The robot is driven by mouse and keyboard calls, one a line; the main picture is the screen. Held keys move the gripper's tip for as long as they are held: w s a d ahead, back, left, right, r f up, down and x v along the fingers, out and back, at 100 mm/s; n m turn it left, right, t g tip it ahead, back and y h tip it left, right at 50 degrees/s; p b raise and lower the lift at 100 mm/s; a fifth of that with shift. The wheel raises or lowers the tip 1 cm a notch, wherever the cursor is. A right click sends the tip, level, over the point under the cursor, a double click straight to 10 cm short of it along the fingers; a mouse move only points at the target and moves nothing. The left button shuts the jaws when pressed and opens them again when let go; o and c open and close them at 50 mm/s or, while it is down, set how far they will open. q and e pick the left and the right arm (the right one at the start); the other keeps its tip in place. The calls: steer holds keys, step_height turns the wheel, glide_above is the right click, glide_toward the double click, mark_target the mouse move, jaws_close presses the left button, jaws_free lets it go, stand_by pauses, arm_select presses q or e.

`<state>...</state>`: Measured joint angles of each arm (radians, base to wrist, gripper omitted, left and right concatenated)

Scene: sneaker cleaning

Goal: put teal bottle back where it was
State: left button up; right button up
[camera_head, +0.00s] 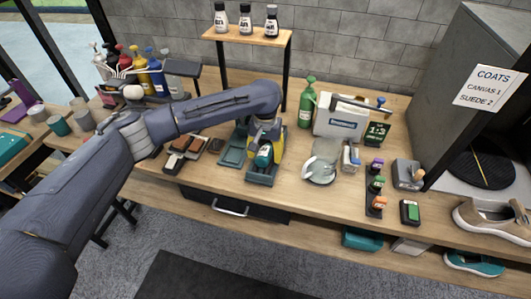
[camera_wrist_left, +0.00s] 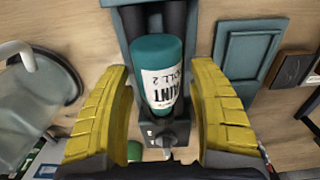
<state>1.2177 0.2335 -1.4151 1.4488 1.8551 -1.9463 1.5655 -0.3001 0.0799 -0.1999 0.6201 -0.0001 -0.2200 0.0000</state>
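The teal bottle (camera_wrist_left: 157,62) has a white label with dark lettering, partly cut off. It is in a dark teal stand (camera_wrist_left: 123,18) with two dark bars, and it also shows in the head view (camera_head: 263,156). My left gripper (camera_head: 265,148) is over the stand. Its yellow fingers are open, one on each side of the bottle, with a gap on both sides in the left wrist view. The bottle's lower end and part of the stand are hidden by the gripper in the head view. My right gripper is not in view.
A teal tray (camera_head: 233,148) stands just left of the stand. A green spray bottle (camera_head: 307,103), a white box (camera_head: 342,122) and a grey clear-looking container (camera_head: 322,163) are to the right. Brown blocks (camera_head: 196,146) lie left. A shelf (camera_head: 250,36) holds three small bottles behind.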

arm_select(q)
jaws_close()
steer(key=shift+r, duration=0.1)
